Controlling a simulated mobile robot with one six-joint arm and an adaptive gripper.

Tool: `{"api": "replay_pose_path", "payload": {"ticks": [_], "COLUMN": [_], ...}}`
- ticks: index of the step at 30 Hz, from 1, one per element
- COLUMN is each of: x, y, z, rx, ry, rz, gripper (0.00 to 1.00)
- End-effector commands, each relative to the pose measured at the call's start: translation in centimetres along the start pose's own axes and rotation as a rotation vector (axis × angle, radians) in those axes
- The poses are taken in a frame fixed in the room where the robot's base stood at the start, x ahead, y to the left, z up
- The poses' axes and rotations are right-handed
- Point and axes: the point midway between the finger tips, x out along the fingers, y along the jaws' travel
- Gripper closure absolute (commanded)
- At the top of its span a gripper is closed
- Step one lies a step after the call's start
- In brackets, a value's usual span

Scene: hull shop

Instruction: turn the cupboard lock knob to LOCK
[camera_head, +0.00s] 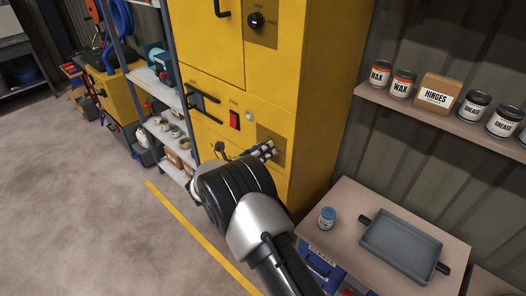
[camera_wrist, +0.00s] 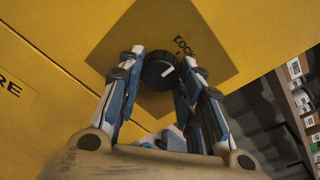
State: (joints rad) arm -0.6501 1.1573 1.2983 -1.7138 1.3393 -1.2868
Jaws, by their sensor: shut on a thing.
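The yellow cupboard (camera_head: 322,95) stands in the middle of the head view. In the wrist view a round black lock knob (camera_wrist: 158,73) with a white pointer mark sits on a darker diamond-looking plate (camera_wrist: 205,35). The word LOCK shows on the plate just above and right of the knob. The pointer mark lies toward the right of the knob. My gripper (camera_wrist: 160,76) has its two fingers on either side of the knob, shut on it. In the head view my gripper (camera_head: 268,151) reaches the lower plate (camera_head: 275,136), and my arm hides the knob there.
Another black knob (camera_head: 256,20) is on the upper door. A red switch (camera_head: 234,120) and a black handle (camera_head: 204,98) are left of my gripper. A bench (camera_head: 345,199) with a grey tray (camera_head: 402,246) and a blue-lidded jar (camera_head: 327,218) stands at lower right.

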Motion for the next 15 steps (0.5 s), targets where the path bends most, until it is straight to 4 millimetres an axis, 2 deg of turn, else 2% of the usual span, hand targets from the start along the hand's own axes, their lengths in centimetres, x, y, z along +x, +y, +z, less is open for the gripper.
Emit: {"api": "replay_pose_path", "payload": {"ticks": [4,5,13,15], "x": [0.01,0.01,0.0,0.0], "y": [0.0,0.0,0.0,-0.01], "z": [-0.04,-0.04,-0.02,-0.01], "rx": [-0.002,-0.002,-0.001,0.0], "ry": [0.0,0.0,0.0,0.0], "rz": [0.0,0.0,0.0,0.0], "gripper": [0.91,0.66,0.48,0.46]}}
